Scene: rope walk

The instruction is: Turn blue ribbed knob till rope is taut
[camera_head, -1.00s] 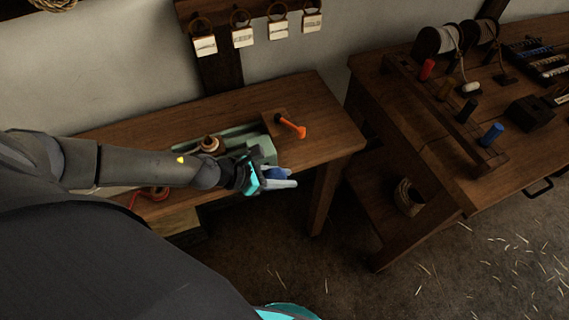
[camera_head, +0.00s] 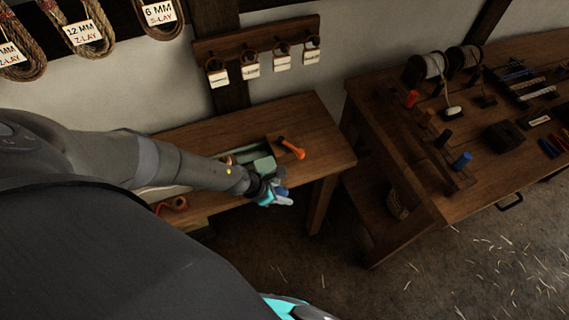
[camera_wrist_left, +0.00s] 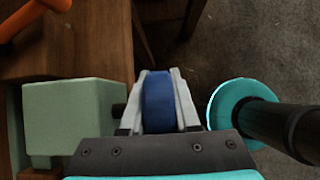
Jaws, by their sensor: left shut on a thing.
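The blue ribbed knob (camera_wrist_left: 158,102) sits between the two pale fingers of my left gripper (camera_wrist_left: 160,98) in the left wrist view, with a finger against each side. It is on a short dark shaft beside a pale green block (camera_wrist_left: 75,118). In the head view my left gripper (camera_head: 277,197) is at the bench's front edge, and only a little of the blue knob (camera_head: 281,190) shows. The green block (camera_head: 264,164) is just behind it. My left arm covers much of the green device, and I cannot make out the rope or its tension. My right gripper is not in view.
An orange-handled lever (camera_head: 292,149) stands on the wooden bench (camera_head: 318,125) behind the block. A red coil (camera_head: 173,204) lies at the bench's left front. A second table (camera_head: 420,200) with spools and coloured pegs stands right, across a floor gap.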

